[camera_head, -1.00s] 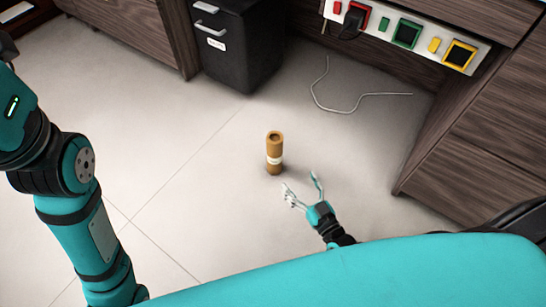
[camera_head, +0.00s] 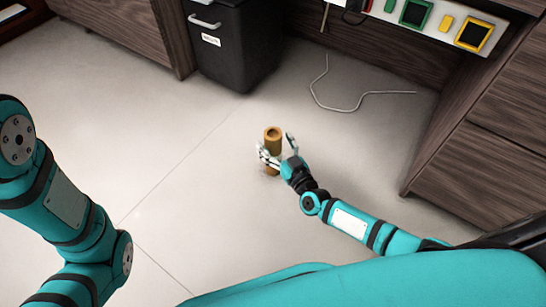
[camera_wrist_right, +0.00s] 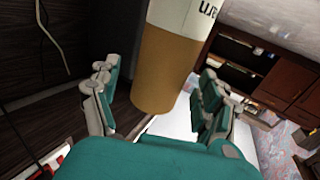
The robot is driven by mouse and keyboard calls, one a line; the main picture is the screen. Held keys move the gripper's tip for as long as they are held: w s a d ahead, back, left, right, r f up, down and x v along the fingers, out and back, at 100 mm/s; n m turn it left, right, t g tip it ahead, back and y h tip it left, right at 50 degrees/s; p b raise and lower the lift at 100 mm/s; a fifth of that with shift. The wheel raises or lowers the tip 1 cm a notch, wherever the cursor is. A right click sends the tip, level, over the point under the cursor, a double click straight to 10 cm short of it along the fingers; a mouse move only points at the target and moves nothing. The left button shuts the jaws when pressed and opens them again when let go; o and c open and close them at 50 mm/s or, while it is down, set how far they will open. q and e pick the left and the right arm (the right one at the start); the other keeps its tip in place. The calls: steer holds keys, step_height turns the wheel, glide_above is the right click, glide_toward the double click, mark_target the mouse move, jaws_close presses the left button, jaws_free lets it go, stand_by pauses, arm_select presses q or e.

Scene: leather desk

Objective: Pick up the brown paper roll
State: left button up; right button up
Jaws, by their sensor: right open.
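The brown paper roll (camera_head: 273,134) stands upright on the pale floor in the head view, its hollow top showing. My right gripper (camera_head: 276,147) is at the roll, with its fingers open on either side of it and hiding part of its lower half. In the right wrist view the roll (camera_wrist_right: 165,70), brown with a white lettered label, lies between the two spread fingers of the right gripper (camera_wrist_right: 160,105). Gaps show between the fingers and the roll there. My left arm shows at the left of the head view, but its gripper is out of view.
A thin pale cable (camera_head: 350,108) lies on the floor to the right. The floor left of the roll is clear.

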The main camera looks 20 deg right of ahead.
steer(key=shift+w+a, duration=0.15)
steer(key=shift+w, duration=0.55)
jaws_close()
